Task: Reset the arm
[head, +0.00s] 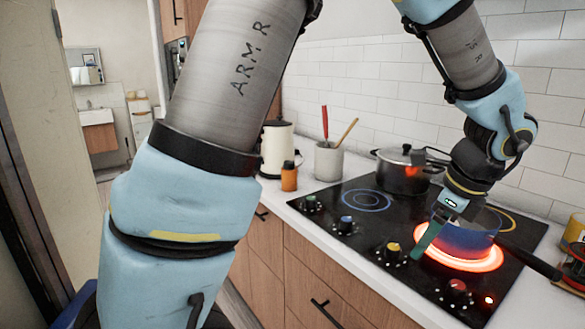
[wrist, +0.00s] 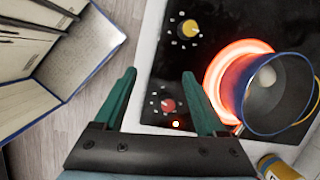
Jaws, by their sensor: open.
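My gripper (head: 432,232) hangs over the stove at the right, just in front of a blue pan. In the wrist view my gripper (wrist: 160,74) has its two green fingers spread apart, with nothing between them. The blue pan (head: 468,240) sits on a glowing red burner and has a dark handle pointing right. It also shows in the wrist view (wrist: 250,118), to the right of the fingers and apart from them, with a pale round item inside.
A lidded pot (head: 405,178) stands at the back of the black stovetop (head: 335,200). Knobs line its front edge. A utensil crock (head: 328,160), orange jar (head: 289,177) and white kettle (head: 277,148) stand left. A yellow can (head: 574,232) is far right. An open blue-edged box (wrist: 85,62) lies below.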

